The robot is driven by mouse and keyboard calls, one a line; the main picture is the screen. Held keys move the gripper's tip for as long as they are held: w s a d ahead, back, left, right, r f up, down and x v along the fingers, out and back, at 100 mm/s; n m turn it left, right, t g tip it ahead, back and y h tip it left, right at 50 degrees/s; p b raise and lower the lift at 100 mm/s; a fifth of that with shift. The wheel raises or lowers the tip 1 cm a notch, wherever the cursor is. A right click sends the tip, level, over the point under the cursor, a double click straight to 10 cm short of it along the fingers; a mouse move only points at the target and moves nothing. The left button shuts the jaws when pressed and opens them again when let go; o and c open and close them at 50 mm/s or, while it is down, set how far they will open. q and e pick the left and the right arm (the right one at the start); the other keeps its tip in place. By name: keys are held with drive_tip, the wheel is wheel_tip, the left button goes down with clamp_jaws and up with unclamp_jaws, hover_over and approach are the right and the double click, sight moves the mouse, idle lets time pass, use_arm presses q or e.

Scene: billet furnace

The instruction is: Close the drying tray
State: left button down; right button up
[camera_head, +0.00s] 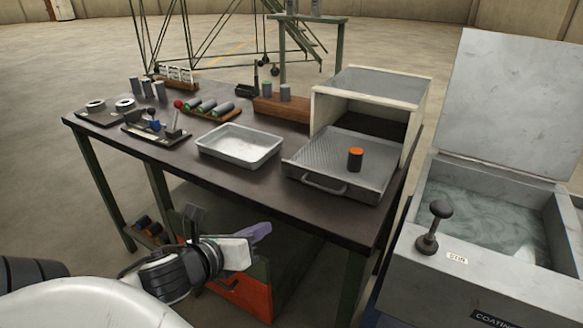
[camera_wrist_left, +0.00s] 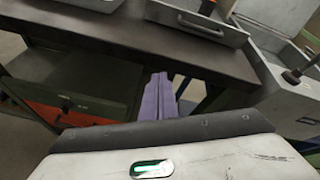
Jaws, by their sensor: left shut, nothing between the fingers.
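The drying tray (camera_head: 310,158) is a grey metal drawer with a perforated floor, pulled out of a cream, open-fronted box (camera_head: 411,95) on the dark table. Its bar handle (camera_head: 324,187) faces me; in the left wrist view the handle (camera_wrist_left: 200,26) is at the top. A dark cylinder with an orange top (camera_head: 355,160) stands on the tray. My left gripper (camera_head: 262,231), with purple fingers, is shut and empty in front of the table, lower than the tray and to its left. The fingers also show in the left wrist view (camera_wrist_left: 158,96). My right gripper is out of view.
A shallow metal pan (camera_head: 239,146) sits left of the tray. Racks with cylinders (camera_head: 213,110) and small tools stand further left. A coating tank (camera_head: 490,215) with a raised lid and a black knob (camera_head: 436,225) stands close on the right. A green-and-orange cabinet (camera_head: 290,262) is below the table.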

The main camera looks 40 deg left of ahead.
use_arm(q)
wheel_tip(320, 180, up, 7)
drive_tip(key=w+m+t, duration=0.1)
drive_tip(key=w+m, duration=0.1)
drive_tip(key=m, duration=0.3)
approach(299, 174)
drive_tip(key=shift+y, duration=0.3)
drive_tip(key=x, duration=0.4)
drive_tip(key=shift+d+f, duration=0.25)
drive_tip(key=shift+f, duration=0.15)
drive_tip(key=shift+w+a, duration=0.2)
drive_tip(key=shift+w, duration=0.8)
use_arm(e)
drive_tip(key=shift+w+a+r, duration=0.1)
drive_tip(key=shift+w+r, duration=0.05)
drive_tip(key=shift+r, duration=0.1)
use_arm(q)
drive_tip(key=shift+a, duration=0.1)
